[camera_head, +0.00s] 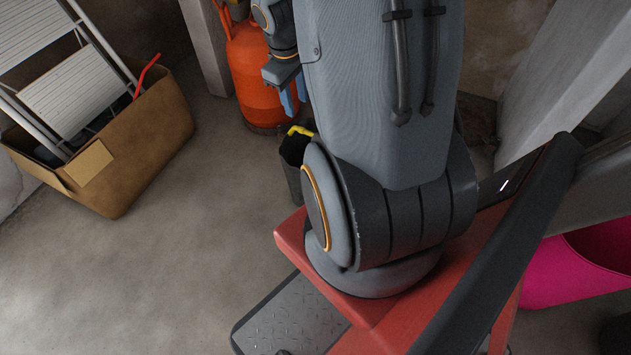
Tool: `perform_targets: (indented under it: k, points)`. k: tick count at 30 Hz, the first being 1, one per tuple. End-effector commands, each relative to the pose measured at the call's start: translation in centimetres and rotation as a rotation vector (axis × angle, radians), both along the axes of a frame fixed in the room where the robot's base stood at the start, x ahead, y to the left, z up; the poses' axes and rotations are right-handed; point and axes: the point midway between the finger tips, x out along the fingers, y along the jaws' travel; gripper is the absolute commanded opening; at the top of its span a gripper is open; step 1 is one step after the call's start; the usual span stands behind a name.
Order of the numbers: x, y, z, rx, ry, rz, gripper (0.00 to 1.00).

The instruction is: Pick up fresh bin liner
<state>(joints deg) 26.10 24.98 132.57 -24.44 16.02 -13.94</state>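I cannot make out a fresh bin liner for certain in the head view. My gripper (293,97) hangs at the top centre, in front of the orange gas cylinder, partly hidden by my own arm. Its bluish fingers point down; whether they are apart or hold anything is too small to tell. Below them stands a dark bin-like container (291,178), largely hidden behind my arm. A yellow and black item (300,131) shows at its top; I cannot tell what it is.
An orange gas cylinder (252,75) stands by a wall pillar. A cardboard box (140,150) at left holds a folded stepladder (75,90) and something red. A magenta tub (570,272) is at right. Concrete floor at lower left is clear.

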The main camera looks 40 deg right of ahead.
Motion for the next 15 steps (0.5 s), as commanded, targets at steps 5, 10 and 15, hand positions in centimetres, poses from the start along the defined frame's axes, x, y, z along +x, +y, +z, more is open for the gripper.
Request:
perform_targets:
  k: [5,10,15]
  points:
    - [1.1,-3.6,-7.8,-0.013,0.014,0.026,0.36]
    - [1.6,-6.6,-13.5,-0.023,0.023,0.056,0.36]
    - [1.8,-8.6,-17.2,-0.028,0.029,0.078,0.36]
